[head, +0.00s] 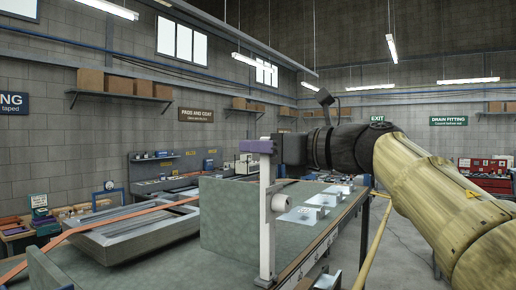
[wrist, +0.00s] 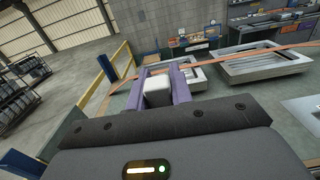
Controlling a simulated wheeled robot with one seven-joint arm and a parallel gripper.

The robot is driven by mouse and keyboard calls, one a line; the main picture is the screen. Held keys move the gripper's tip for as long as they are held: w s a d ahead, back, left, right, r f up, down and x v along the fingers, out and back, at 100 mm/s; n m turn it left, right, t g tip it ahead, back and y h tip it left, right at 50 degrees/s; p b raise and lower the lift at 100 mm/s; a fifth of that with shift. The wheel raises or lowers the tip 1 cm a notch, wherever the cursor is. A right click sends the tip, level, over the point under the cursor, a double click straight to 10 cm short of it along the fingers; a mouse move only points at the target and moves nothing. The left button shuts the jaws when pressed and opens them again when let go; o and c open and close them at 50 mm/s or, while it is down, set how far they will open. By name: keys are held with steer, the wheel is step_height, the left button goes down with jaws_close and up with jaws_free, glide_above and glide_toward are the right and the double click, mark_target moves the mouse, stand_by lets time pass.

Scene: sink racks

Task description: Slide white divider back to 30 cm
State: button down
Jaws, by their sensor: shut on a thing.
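The white divider (head: 267,225) is an upright white post with a round knob on its side, standing at the front edge of the grey-green bench. My gripper (head: 262,147) has purple fingers and is at the top of the post. In the wrist view the two purple fingers of my gripper (wrist: 161,82) are on either side of a white block, the top of the divider (wrist: 158,96), and shut on it. A pale scale strip (head: 312,258) runs along the bench edge; its marks are too small to read, so the divider's position in centimetres cannot be told.
A grey-green panel (head: 225,222) stands beside the divider, with metal plates (head: 298,214) behind it. Grey sink frames (head: 130,232) lie to the left, crossed by an orange strip (head: 120,216). A yellow rail (head: 374,245) runs to the right of the bench, with open floor beyond.

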steer(key=c, duration=1.5)
jaws_free()
steer(key=shift+s+a, duration=0.1)
steer(key=shift+s, duration=0.05)
steer(key=shift+o, duration=1.3)
steer(key=shift+s, duration=0.15)
steer(key=b+v, duration=0.5)
steer(key=v, duration=1.2)
steer(key=shift+d, duration=0.2)
steer(key=shift+r, duration=0.1)
